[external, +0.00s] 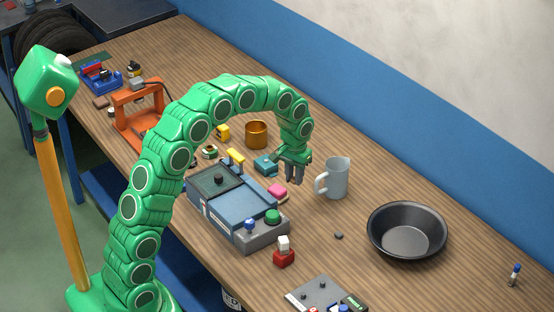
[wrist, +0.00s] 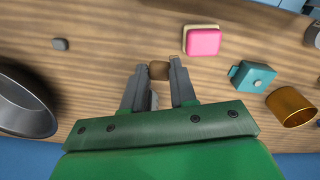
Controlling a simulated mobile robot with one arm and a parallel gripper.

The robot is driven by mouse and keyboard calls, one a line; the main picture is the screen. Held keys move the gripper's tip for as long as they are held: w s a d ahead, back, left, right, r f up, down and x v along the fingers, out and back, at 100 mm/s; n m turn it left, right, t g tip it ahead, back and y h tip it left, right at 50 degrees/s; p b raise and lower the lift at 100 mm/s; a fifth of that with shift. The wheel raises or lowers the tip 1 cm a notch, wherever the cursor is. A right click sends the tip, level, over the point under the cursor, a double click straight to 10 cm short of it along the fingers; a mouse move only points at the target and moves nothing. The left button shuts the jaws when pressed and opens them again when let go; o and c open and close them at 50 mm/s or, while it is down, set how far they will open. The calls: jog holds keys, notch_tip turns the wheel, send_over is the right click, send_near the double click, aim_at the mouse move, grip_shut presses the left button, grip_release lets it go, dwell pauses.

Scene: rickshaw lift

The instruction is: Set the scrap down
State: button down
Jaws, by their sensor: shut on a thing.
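My gripper (external: 294,180) hangs fingers-down over the wooden table, between the pink-topped block and the grey mug in the external view. In the wrist view my gripper (wrist: 157,75) is shut on a small brown scrap (wrist: 159,70), a cube-like piece held between the fingertips. In the external view the scrap is too small or hidden to make out. I cannot tell exactly how high it is above the table (wrist: 110,60).
The grey mug (external: 337,178) stands close right of my gripper, with a black pan (external: 407,231) beyond. The pink block (external: 277,192), teal box (external: 266,164), copper cup (external: 256,134) and blue-grey machine (external: 238,205) lie left. A dark pebble (external: 339,236) lies on bare wood.

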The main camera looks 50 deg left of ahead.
aim_at(295, 213)
jog(key=shift+s+d+f, duration=0.2)
jog(key=shift+d+f, duration=0.15)
jog(key=shift+f, duration=1.4)
jog(key=shift+s+d+f, duration=0.15)
jog(key=shift+d+f, duration=0.15)
jog(key=shift+f, duration=1.5)
jog(key=shift+s+d+f, duration=0.2)
jog(key=shift+d+f, duration=0.15)
jog(key=shift+f, duration=1.4)
jog(key=shift+f, duration=0.1)
jog(key=c, duration=0.9)
grip_release()
